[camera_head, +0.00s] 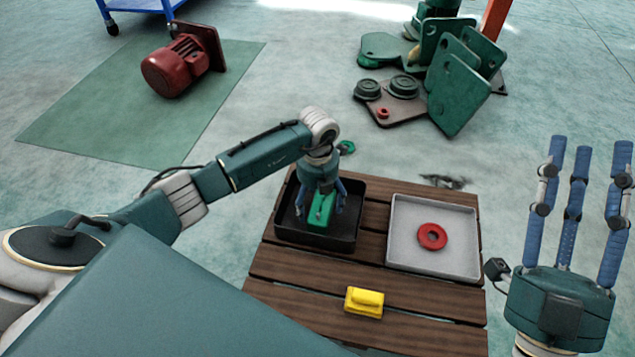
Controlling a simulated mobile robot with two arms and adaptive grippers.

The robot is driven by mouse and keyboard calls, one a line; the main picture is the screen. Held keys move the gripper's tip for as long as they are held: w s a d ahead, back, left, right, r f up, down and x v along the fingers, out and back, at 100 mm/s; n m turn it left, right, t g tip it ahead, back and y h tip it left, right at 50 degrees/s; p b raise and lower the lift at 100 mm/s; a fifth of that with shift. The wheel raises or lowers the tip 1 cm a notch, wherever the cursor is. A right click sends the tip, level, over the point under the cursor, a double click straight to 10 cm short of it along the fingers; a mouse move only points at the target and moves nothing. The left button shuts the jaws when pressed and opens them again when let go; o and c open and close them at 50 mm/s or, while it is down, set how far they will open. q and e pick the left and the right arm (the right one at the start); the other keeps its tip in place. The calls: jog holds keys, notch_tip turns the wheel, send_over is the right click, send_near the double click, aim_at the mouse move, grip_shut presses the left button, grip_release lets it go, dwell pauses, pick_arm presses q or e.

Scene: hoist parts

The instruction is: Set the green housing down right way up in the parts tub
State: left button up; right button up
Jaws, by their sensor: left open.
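The green housing (321,208) is inside the black parts tub (309,239) on the slatted wooden table. My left gripper (321,207) reaches down into the tub from above, with its open fingers on either side of the housing. The fingers hide part of the housing, and I cannot tell whether it rests on the tub floor or which way up it is. My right gripper (577,192) is at the right edge of the view, fingers pointing up and spread apart, empty.
A grey tray (462,258) with a red ring (432,236) stands right of the tub. A yellow block (364,302) lies on the wooden table (300,289) near the front. On the floor behind are a red motor (177,68) and several green plates (462,85).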

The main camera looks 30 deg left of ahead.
aim_at(317, 204)
pick_arm(q)
notch_tip(317, 204, up, 5)
jog(key=shift+r+p, duration=0.15)
jog(key=shift+p, duration=0.65)
notch_tip(317, 204, up, 5)
jog(key=shift+r+p, duration=0.2)
jog(key=shift+p, duration=0.5)
pick_arm(e)
jog(key=w+f+g+h, duration=0.3)
jog(key=w+f+g, duration=0.2)
jog(key=f, duration=1.1)
jog(key=g, duration=0.3)
jog(key=shift+d+f+g, duration=0.3)
jog(key=shift+d+f, duration=0.05)
jog(key=shift+d, duration=0.05)
